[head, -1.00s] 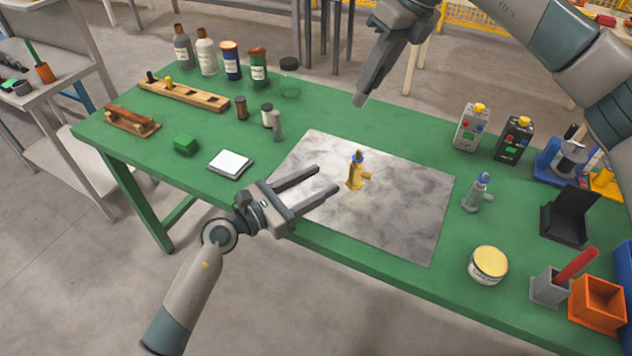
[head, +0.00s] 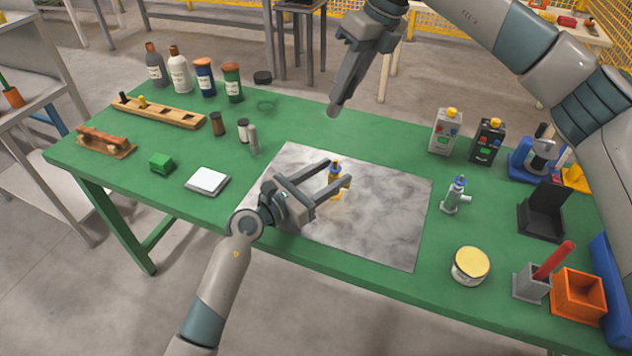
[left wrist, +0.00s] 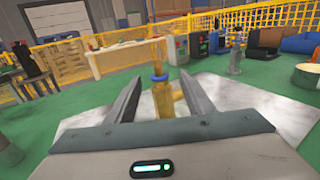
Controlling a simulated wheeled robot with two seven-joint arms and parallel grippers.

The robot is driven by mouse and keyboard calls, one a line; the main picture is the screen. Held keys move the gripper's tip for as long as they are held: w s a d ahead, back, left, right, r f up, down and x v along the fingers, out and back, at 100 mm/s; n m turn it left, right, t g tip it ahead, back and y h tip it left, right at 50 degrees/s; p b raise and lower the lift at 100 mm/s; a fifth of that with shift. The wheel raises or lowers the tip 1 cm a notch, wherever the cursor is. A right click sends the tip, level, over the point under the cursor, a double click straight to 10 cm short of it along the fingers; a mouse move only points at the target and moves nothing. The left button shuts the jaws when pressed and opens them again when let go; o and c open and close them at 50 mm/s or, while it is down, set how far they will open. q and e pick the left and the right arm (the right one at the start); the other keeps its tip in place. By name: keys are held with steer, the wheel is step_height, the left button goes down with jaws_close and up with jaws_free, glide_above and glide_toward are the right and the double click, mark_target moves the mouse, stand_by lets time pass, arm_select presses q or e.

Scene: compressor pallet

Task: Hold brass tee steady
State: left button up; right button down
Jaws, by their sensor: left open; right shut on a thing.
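The brass tee (head: 334,181), yellow with a blue band near its top, stands upright on the grey marbled mat (head: 385,225). My left gripper (head: 339,171) is open, with one finger on each side of the tee. In the left wrist view the tee (left wrist: 162,98) stands between the two fingers, with a gap showing on both sides; its side outlet points right. My right gripper (head: 334,108) is above the far side of the bench, away from the tee. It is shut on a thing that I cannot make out.
A grey tee-shaped fitting (head: 453,197) and a yellow-lidded tin (head: 470,265) stand right of the mat. Two boxy devices (head: 445,132) are behind. The mat's right half is clear.

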arm_select(q)
steer(key=shift+x, duration=0.9)
